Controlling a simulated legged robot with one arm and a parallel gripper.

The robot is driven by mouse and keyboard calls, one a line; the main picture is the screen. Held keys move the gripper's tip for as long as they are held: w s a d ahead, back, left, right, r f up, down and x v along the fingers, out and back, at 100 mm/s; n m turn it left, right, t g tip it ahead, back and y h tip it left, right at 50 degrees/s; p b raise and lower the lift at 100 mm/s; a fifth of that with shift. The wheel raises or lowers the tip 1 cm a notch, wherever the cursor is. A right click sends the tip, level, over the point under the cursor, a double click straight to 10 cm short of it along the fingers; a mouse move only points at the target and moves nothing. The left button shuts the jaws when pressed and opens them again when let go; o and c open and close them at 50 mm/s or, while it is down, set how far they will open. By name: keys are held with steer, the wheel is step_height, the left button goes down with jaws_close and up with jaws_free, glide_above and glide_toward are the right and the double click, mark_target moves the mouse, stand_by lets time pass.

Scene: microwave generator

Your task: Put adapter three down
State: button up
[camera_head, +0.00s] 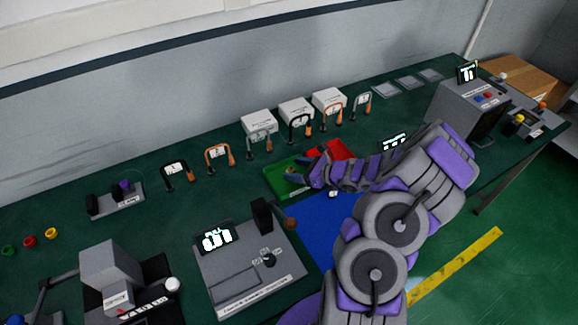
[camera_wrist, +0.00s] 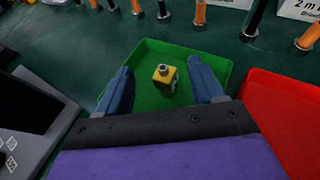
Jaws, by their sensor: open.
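The adapter (camera_wrist: 165,79) is a small yellow block with a round metal connector on top. It stands in the green tray (camera_wrist: 151,46), near its middle, in the wrist view. My gripper (camera_wrist: 162,78) is open, with one blue finger on each side of the adapter and visible gaps between them. I see no marking that tells which adapter it is. In the head view the green tray (camera_head: 275,184) is partly hidden by my gripper (camera_head: 294,176), and the adapter is hard to make out there.
A red tray (camera_wrist: 284,112) stands right beside the green tray. A grey device (camera_wrist: 30,120) is at the left. Several upright handled instruments (camera_head: 219,156) and white boxes (camera_head: 259,122) stand along the back. A blue mat (camera_head: 325,220) lies in front of the trays.

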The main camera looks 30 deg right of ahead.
steer(key=p+v, duration=0.1)
steer(key=v, duration=0.6)
steer(key=shift+d, duration=0.1)
steer(key=s+a+r+n+g+y, duration=0.1)
steer(key=s+a+r+n+g, duration=0.2)
steer(key=a+r+n, duration=0.35)
steer(key=s+a+r+n+g+y, duration=0.1)
steer(key=s+a+r+n+g, duration=0.2)
steer(key=a, duration=0.7)
steer(key=s+a+r+n+g+y, duration=0.1)
steer(key=s+a+r+n+g, duration=0.15)
steer(key=a+r+n, duration=0.45)
steer(key=s+a+r+n+g+h, duration=0.1)
steer(key=s+a+n+g+h, duration=0.4)
steer(key=s, duration=0.6)
steer(key=s+d+r+n+h, duration=0.1)
steer(key=s+d+n+h, duration=0.1)
steer(key=s, duration=0.4)
steer(key=s+d+r+n+h, duration=0.1)
steer(key=s+d+n+h, duration=0.2)
steer(key=s+d+n, duration=0.2)
steer(key=shift+s+r+t+h, duration=0.3)
steer(key=shift+s+r+t, duration=0.1)
steer(key=shift+s, duration=0.35)
steer(key=shift+n, duration=0.25)
